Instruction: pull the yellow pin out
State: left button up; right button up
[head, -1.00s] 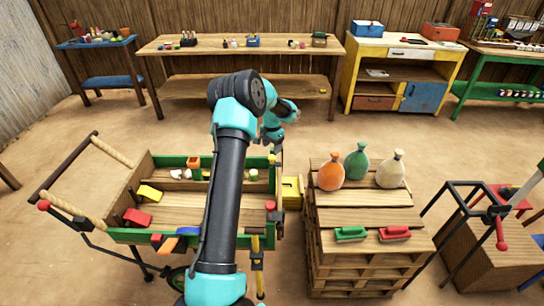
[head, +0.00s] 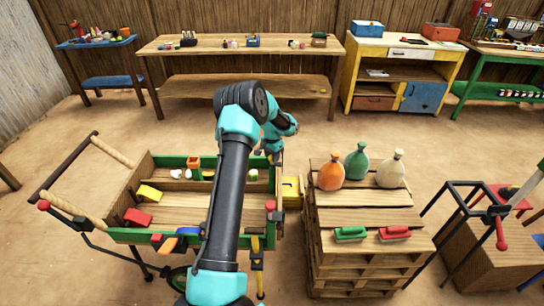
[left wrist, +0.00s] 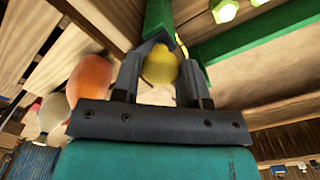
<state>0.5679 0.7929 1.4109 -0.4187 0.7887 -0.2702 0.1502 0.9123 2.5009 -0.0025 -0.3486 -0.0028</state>
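A rounded yellow knob (left wrist: 160,65), which looks like the yellow pin's head, shows in the left wrist view between the two fingers of my left gripper (left wrist: 165,58). The fingers stand apart on either side of it; firm contact is not clear. In the head view my left gripper (head: 275,157) is low at the far right corner of the wooden cart (head: 170,215), and the pin is hidden there. My right gripper is in neither view.
A yellow box (head: 291,190) sits between cart and stack. A long bench (head: 240,45) stands behind.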

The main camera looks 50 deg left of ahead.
pick_arm(q)
grip_shut()
jog(key=shift+r, duration=2.35)
jog(key=shift+o, duration=0.9)
grip_release()
jog(key=shift+o, duration=1.4)
notch_tip(320, 180, up, 17)
jog(key=shift+r, duration=0.15)
